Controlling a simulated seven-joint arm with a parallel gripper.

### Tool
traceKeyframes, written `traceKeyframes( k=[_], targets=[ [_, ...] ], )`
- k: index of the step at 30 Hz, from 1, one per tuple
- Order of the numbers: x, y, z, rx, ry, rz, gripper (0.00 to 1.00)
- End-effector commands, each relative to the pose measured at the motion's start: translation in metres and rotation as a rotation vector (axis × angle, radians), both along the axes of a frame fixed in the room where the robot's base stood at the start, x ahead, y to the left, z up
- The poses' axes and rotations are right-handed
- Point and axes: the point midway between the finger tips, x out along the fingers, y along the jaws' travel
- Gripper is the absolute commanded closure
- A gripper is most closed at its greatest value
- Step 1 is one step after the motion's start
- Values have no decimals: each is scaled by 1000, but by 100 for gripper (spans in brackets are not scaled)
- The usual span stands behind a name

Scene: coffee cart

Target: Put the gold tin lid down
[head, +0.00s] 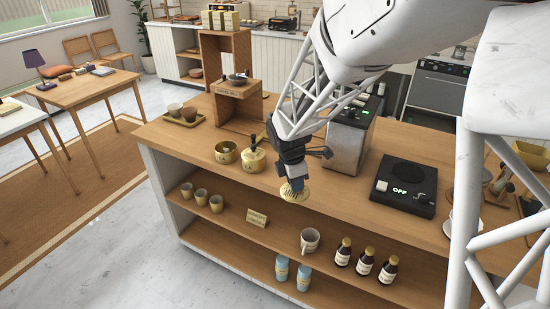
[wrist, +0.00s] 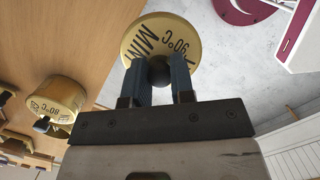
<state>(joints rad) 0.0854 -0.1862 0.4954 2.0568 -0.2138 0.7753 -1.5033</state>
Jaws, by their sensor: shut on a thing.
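My gripper (head: 292,180) is shut on the dark knob of the gold tin lid (head: 295,191). In the wrist view the gripper (wrist: 160,75) has a finger on either side of the knob, and the lid (wrist: 158,38) shows a "90°C" marking. The lid is held up near the front edge of the wooden counter. An open gold tin (head: 226,153) stands on the counter to the left. Beside it is a lidded gold tin (head: 254,161); in the wrist view a gold tin with a dark knob (wrist: 60,95) reads "80°C".
A black scale-like device (head: 405,187) reading "OFF" lies to the right. A metal machine (head: 347,138) stands behind my gripper. The shelf below holds several cups (head: 201,197), a mug (head: 310,240) and dark bottles (head: 343,252). Bare counter (head: 210,132) shows behind the tins.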

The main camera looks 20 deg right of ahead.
Motion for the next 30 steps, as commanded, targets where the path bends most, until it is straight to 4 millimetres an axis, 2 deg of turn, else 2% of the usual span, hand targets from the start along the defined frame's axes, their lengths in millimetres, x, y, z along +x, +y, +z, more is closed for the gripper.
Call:
traceKeyframes(
  k=[24,30],
  targets=[
    [113,-15,-11,0,0,0,100],
    [132,-17,-12,0,0,0,100]
  ],
)
